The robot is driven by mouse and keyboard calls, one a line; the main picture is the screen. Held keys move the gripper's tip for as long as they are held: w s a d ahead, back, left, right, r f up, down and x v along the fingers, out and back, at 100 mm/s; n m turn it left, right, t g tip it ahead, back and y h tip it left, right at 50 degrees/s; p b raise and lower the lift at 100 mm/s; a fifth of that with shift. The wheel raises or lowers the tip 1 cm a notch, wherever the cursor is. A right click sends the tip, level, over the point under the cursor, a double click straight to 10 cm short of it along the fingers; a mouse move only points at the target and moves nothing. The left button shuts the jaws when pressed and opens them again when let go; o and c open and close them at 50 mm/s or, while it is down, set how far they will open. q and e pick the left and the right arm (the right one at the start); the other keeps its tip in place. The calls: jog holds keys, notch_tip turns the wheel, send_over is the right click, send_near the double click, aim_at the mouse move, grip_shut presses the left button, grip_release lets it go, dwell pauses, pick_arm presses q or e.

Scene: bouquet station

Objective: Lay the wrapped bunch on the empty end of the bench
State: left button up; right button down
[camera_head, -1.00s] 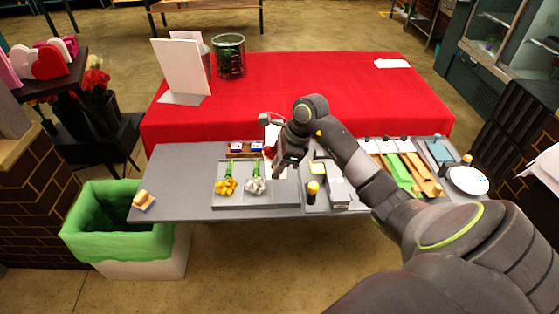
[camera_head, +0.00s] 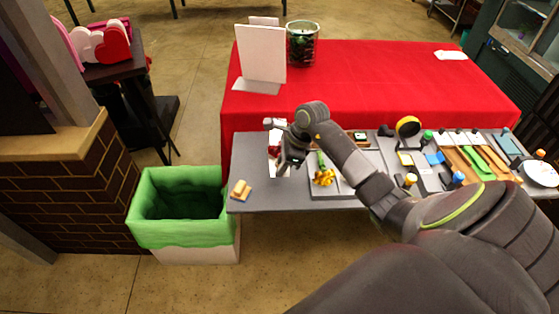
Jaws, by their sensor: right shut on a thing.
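I cannot tell whether the bunch touches the bench top. The left end of the bench is bare except for a small tan and white block (camera_head: 240,190) near the front corner. My left gripper is not in view.
A grey tray (camera_head: 318,194) with yellow flowers (camera_head: 323,178) lies right of the gripper. A green-lined bin (camera_head: 180,245) stands by the bench's left end. A red-covered table (camera_head: 390,80) with a white board (camera_head: 262,55) stands behind. Tools crowd the bench's right side.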

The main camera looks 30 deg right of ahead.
jog(key=shift+f, duration=0.1)
jog(key=shift+s+d+f+b, duration=0.2)
jog(key=shift+f+b, duration=0.15)
jog(key=shift+f, duration=0.6)
notch_tip(320, 180, down, 4)
jog(key=b, duration=0.3)
jog(key=shift+w+a+f, duration=0.1)
notch_tip(320, 180, down, 2)
jog(key=b, duration=0.2)
jog(key=shift+b, duration=0.4)
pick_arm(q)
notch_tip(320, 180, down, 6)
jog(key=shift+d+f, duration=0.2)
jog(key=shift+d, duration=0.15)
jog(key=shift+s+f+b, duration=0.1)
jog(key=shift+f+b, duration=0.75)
pick_arm(e)
jog(key=shift+f, duration=0.25)
